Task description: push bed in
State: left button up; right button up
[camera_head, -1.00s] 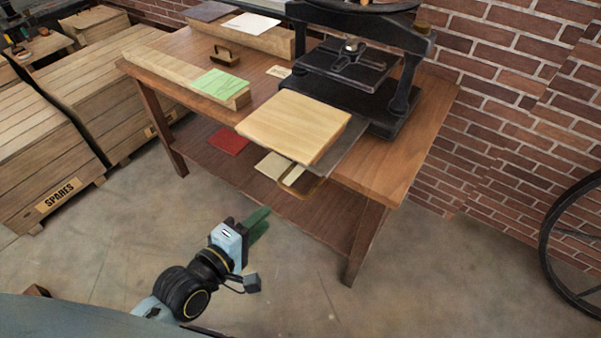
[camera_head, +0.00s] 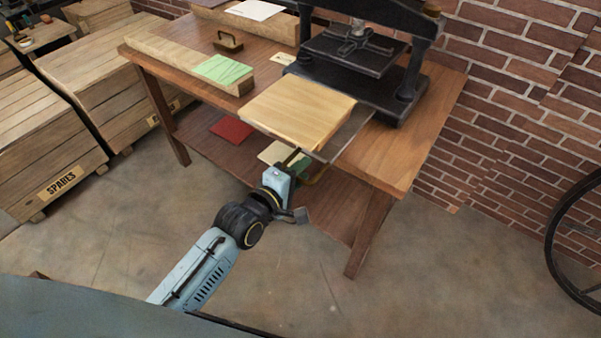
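The black hand press (camera_head: 375,60) stands on the wooden table. Its flat bed (camera_head: 343,136) sticks out of the press toward the table's front edge, with a light wooden board (camera_head: 298,112) on top. A brass-coloured handle (camera_head: 316,175) shows below the bed's front edge, partly hidden. My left gripper (camera_head: 297,160) is just in front of the bed's front edge, close to the handle. Its fingers are largely hidden, so I cannot tell whether it is open or touching. My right gripper is not in view.
The table (camera_head: 400,165) has a lower shelf with a red sheet (camera_head: 231,130) and a cream sheet (camera_head: 277,153). Crates (camera_head: 50,150) stand at left; a wheel (camera_head: 575,235) is at right. Floor in front is clear.

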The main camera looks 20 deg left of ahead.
pick_arm(q)
grip_shut()
dwell(0.3)
jog(key=shift+w, duration=0.2)
